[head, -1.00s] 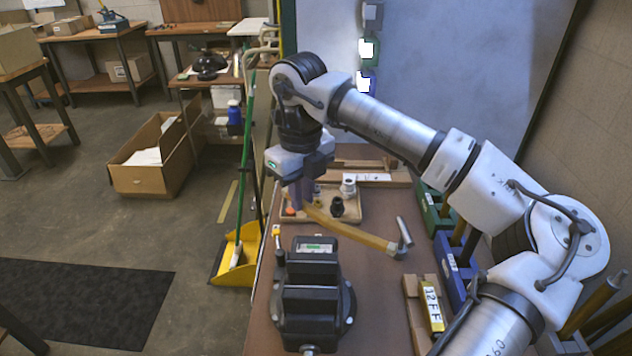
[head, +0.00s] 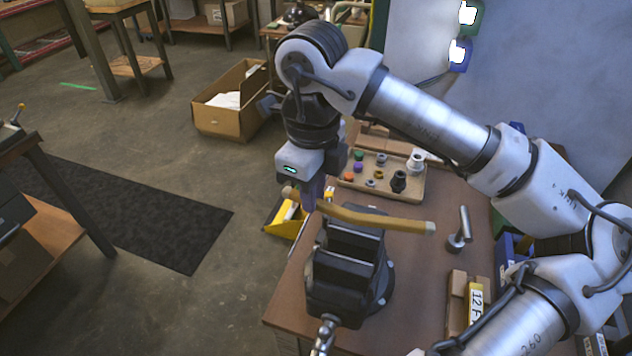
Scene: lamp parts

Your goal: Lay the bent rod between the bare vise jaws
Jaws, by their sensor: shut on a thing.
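A tan bent rod (head: 375,219) is held near its left end by my gripper (head: 309,197). The rod points to the right, roughly level in the picture, with a slight bend near the grip. In the head view it passes across the back of the black vise (head: 335,283). I cannot tell how high above the vise it is. The vise stands on the brown bench (head: 420,300), and nothing shows between its jaws. My gripper is shut on the rod, above and behind the vise's left side. The fingertips are partly hidden by the rod.
A wooden tray (head: 418,190) with several small coloured parts lies behind the rod. A metal hammer-like tool (head: 461,232) stands to the right. A yellow dustpan (head: 280,220) is beyond the bench's left edge.

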